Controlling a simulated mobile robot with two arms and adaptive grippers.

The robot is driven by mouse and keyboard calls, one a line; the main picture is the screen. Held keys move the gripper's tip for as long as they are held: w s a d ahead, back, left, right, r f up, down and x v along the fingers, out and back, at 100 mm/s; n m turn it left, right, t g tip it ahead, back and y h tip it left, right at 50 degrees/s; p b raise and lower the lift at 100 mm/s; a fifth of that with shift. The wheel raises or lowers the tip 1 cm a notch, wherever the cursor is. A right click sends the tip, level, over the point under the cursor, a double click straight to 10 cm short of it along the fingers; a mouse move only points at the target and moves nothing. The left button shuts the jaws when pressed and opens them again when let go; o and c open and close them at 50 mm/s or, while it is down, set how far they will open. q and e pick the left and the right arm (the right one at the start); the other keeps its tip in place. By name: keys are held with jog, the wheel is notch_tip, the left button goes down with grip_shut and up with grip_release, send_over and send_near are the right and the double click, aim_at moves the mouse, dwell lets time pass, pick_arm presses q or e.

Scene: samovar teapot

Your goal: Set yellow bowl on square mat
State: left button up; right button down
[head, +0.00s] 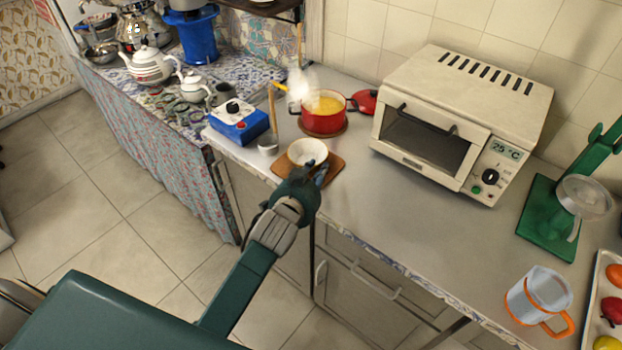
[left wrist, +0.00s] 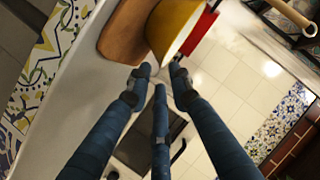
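The bowl (head: 307,152) shows a pale inside in the head view, and its yellow outside shows in the left wrist view (left wrist: 176,24). It is over the brown square mat (head: 334,167), near the mat's middle. The mat also shows in the left wrist view (left wrist: 122,35). I cannot tell whether the bowl touches the mat. My left gripper (head: 314,170) is at the bowl's near right edge. In the left wrist view its fingertips (left wrist: 160,72) are on either side of the bowl's edge; whether they grip it is unclear. My right gripper is not in view.
A steaming red pot (head: 322,122) stands behind the bowl. A toaster oven (head: 460,120) stands to the right. The counter in front of the oven is clear.

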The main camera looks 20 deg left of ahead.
pick_arm(q)
jog(key=v, duration=0.5)
jog(key=shift+s, duration=0.1)
dwell(0.3)
